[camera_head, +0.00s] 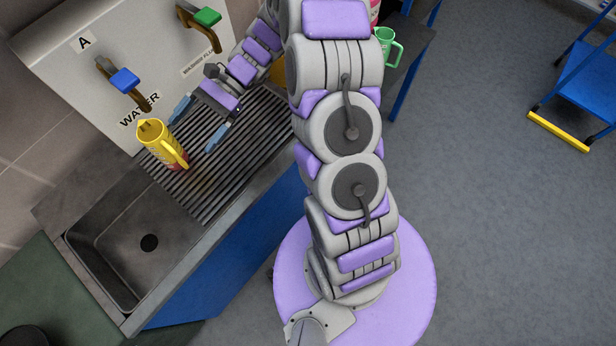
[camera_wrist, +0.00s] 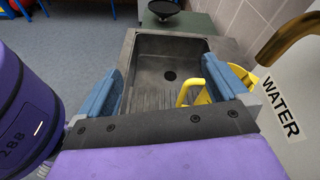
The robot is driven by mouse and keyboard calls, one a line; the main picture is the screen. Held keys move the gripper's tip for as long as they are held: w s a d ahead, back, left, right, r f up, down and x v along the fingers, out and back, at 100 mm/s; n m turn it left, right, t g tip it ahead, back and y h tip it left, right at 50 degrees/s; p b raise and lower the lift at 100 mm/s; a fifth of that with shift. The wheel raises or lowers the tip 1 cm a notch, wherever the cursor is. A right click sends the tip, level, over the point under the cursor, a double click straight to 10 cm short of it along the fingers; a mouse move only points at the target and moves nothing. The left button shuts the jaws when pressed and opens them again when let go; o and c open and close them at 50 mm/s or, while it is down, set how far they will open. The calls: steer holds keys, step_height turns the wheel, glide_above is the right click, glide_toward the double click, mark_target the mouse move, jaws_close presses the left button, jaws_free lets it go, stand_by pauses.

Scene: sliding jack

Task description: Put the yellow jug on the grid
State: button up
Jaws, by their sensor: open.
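The yellow jug (camera_head: 154,138) appears to stand upright on the dark ribbed grid (camera_head: 205,188), near its wall-side edge and close to the sink. Its handle faces right in the head view. My gripper (camera_head: 197,124) is open and empty over the grid, to the right of the jug and apart from it. In the wrist view, the yellow jug's handle (camera_wrist: 186,92) shows between the open fingers of my gripper (camera_wrist: 163,84), nearer the right finger. That finger partly hides the jug's body. The grid (camera_wrist: 155,99) also shows there, in front of the sink.
The sink basin (camera_head: 128,238) lies left of the grid. A blue-handled tap (camera_head: 125,80) marked A, WATER and a green-handled tap (camera_head: 206,17) stick out from the panel. A green mug (camera_head: 387,46) stands on a dark table behind my arm.

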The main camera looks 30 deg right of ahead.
steer(key=s+a+r+n+g+h, duration=0.1)
steer(key=s+a+r+n+h, duration=0.15)
steer(key=s, duration=0.35)
steer(key=s+a+r+n+g+h, duration=0.1)
steer(key=s+a+r+n+h, duration=0.15)
steer(key=s, duration=0.35)
steer(key=s+d+r+n+t+h, duration=0.2)
steer(key=s+d+n+h, duration=0.1)
steer(key=s+d, duration=0.3)
steer(key=s+d+r+n+t+h, duration=0.1)
steer(key=s+d+n+t+h, duration=0.1)
steer(key=s+d+h, duration=0.4)
steer(key=shift+s+d+r+n, duration=0.4)
steer(key=shift+s+n, duration=0.5)
steer(key=shift+s, duration=1.4)
steer(key=shift+d, duration=0.2)
